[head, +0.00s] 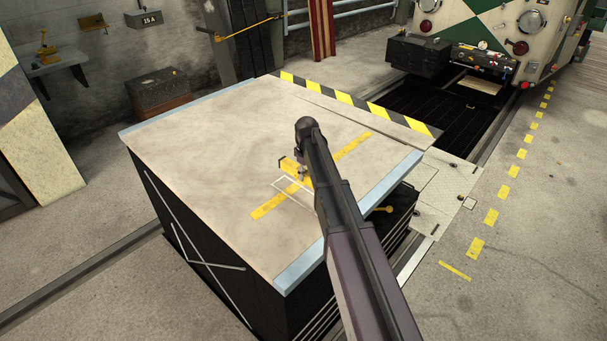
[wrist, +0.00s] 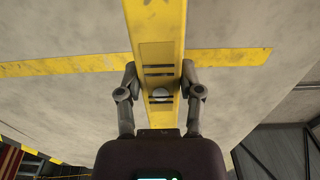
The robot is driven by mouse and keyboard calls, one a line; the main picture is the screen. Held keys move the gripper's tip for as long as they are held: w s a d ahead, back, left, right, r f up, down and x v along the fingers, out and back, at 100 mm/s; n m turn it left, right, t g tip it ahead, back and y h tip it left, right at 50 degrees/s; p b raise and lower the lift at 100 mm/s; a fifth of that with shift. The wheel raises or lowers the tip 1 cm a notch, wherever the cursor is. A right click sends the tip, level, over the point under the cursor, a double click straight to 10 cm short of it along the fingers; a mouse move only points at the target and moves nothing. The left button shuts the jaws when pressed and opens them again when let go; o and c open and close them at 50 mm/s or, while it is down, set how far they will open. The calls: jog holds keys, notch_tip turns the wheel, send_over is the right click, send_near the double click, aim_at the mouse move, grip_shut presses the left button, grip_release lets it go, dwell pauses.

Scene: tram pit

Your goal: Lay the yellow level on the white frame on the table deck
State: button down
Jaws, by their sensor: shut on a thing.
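The yellow level (head: 289,165) is held over the table deck (head: 210,135), partly hidden by my arm in the head view. In the wrist view the level (wrist: 156,25) runs lengthwise up the picture between my fingers. My gripper (wrist: 160,80) is shut on it, with one finger at each side. It also shows in the head view (head: 303,174), above the deck. The white frame (head: 279,180) is a thin outline on the deck, just below and beside the level; my arm hides its right part. No white frame shows in the wrist view. The exact height of the level is unclear.
A yellow stripe (head: 268,207) crosses the deck under the frame. The deck's left half is bare. Light-blue strips (head: 296,268) edge two sides. A dark pit (head: 455,113) and a tram front (head: 490,35) lie beyond, behind a black-and-yellow hazard edge (head: 345,98).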

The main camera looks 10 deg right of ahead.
aim_at(305, 198)
jog(key=shift+f+b, duration=3.85)
jog(key=shift+f, duration=0.05)
jog(key=shift+f+b, duration=0.6)
jog(key=shift+c, duration=0.8)
grip_release()
jog(key=shift+r, duration=0.15)
notch_tip(305, 198, up, 9)
jog(key=p, duration=0.9)
jog(key=s+a+m, duration=0.1)
jog(key=s+m, duration=0.6)
jog(key=s, duration=2.2)
jog(key=shift+a, duration=0.2)
